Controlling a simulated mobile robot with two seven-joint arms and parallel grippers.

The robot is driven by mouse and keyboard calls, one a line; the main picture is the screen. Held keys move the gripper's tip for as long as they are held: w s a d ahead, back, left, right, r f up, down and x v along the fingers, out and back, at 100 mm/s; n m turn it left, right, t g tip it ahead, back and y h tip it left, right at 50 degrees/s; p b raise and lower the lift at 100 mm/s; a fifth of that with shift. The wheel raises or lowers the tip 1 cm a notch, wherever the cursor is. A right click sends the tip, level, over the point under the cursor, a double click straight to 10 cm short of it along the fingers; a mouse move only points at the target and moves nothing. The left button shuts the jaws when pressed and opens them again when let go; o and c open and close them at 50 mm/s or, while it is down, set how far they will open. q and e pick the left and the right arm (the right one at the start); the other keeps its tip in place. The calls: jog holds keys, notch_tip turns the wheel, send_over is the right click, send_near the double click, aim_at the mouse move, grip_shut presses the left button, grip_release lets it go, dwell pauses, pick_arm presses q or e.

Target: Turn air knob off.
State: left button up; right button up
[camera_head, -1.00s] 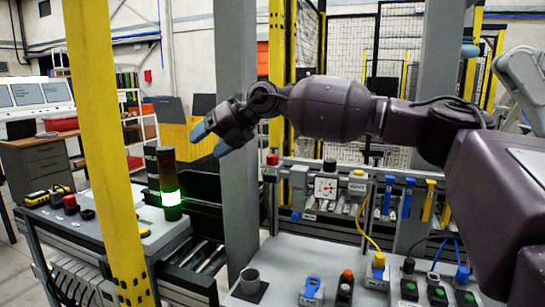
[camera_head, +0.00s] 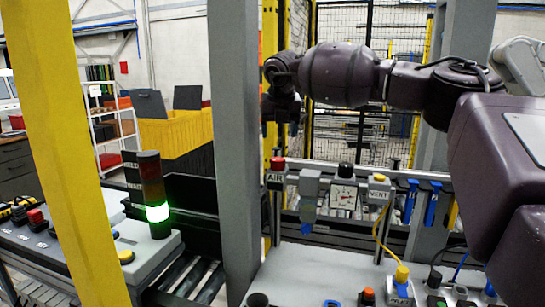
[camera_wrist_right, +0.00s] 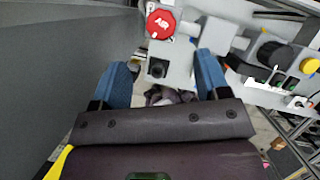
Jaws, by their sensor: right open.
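The red air knob (camera_head: 278,164) sits on top of a grey fitting labelled AIR on the rail behind the worktable. In the right wrist view the round red knob (camera_wrist_right: 160,24), marked AIR, lies just beyond the fingertips, roughly centred between them. My right gripper (camera_head: 280,126) points down above the knob, apart from it. Its two blue fingers (camera_wrist_right: 162,64) are spread open and empty in the wrist view. In the head view the fingers are dark and partly hard to make out. My left gripper is not in view.
A grey post (camera_head: 234,150) stands just left of the knob. A lit green signal tower (camera_head: 154,195) stands at the left.

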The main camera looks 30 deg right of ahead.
aim_at(278, 159)
jog(key=p+x, duration=0.1)
jog(key=x, duration=0.7)
jog(key=shift+f, duration=0.35)
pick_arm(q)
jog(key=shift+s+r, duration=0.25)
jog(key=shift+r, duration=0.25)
pick_arm(e)
jog(key=shift+w+d+f, duration=0.2)
jog(key=shift+f, duration=0.4)
jog(key=shift+c, duration=0.2)
